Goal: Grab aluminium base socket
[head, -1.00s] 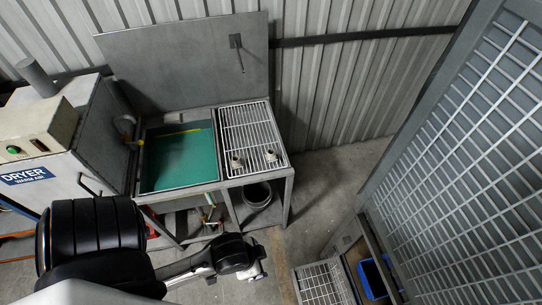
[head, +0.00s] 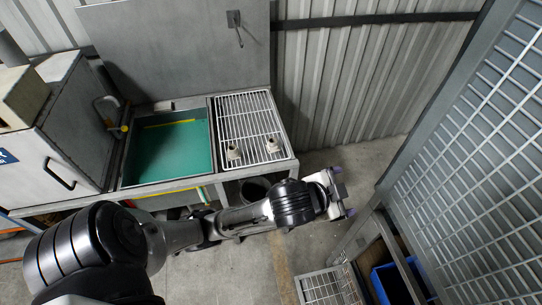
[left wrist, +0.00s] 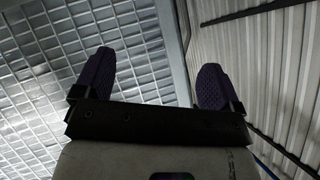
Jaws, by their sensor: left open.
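Two small pale metal sockets stand on the white wire rack, a left one (head: 233,152) and a right one (head: 272,145). I cannot tell which of them is aluminium. My left gripper (head: 347,199) is stretched out to the right of the sink bench, in front of the rack and apart from both sockets. In the left wrist view its two purple fingers (left wrist: 155,85) are wide apart with nothing between them. No socket shows in that view. My right gripper is not in view.
The rack (head: 245,115) sits beside a basin with a green bottom (head: 175,155). A grey dryer (head: 60,130) stands at the left. At the right are a wire mesh panel (head: 470,150) and a blue bin (head: 395,280).

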